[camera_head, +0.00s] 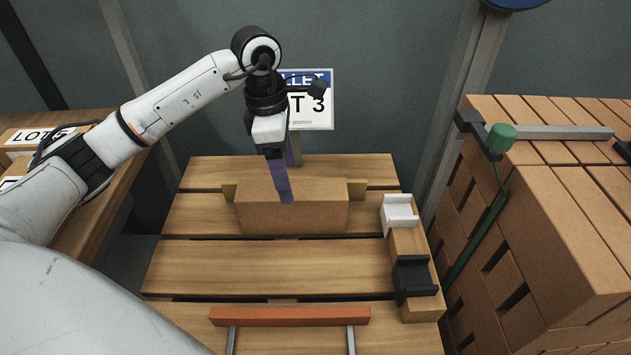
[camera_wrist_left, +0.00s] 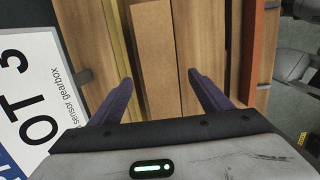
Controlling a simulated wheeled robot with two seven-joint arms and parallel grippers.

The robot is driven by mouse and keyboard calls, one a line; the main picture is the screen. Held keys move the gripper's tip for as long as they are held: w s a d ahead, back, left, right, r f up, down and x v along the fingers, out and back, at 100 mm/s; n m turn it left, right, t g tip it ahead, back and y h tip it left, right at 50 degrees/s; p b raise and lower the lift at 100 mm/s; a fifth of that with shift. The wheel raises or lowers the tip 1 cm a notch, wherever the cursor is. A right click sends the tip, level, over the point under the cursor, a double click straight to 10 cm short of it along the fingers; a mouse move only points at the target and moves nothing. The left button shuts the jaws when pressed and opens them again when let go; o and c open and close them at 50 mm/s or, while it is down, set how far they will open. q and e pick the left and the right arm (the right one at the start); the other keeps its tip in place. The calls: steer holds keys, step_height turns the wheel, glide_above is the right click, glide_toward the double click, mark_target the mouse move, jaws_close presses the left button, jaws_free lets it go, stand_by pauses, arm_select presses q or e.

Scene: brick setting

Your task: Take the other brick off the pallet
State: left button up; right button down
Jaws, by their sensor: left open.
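One brown brick (camera_head: 325,218) lies flat on the slatted wooden pallet (camera_head: 270,266), toward its back. It also shows in the left wrist view (camera_wrist_left: 152,62), running lengthwise away between the finger tips. My left gripper (camera_head: 284,188) comes in from above, over the left-middle part of the brick. In the left wrist view its two purple fingers (camera_wrist_left: 160,82) are apart, one on each side of the brick's line, with nothing held between them. How far the tips are above the brick is hard to tell. My right gripper does not show.
A yellow strip (camera_head: 357,189) runs behind the brick. A holder with a white block (camera_head: 399,213) and black block (camera_head: 415,277) is at the pallet's right. A red bar (camera_head: 290,316) crosses the front. A sign (camera_head: 314,105) stands behind; stacked bricks (camera_head: 570,210) stand right.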

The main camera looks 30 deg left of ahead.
mark_target(293, 207)
arm_select(q)
steer(key=shift+w+f, duration=0.15)
steer(key=shift+f, duration=0.05)
steer(key=f, duration=0.9)
steer(key=shift+d+f, duration=0.2)
steer(key=shift+d, duration=0.1)
jaws_close()
steer(key=shift+w+r, duration=0.15)
steer(key=shift+r, duration=0.05)
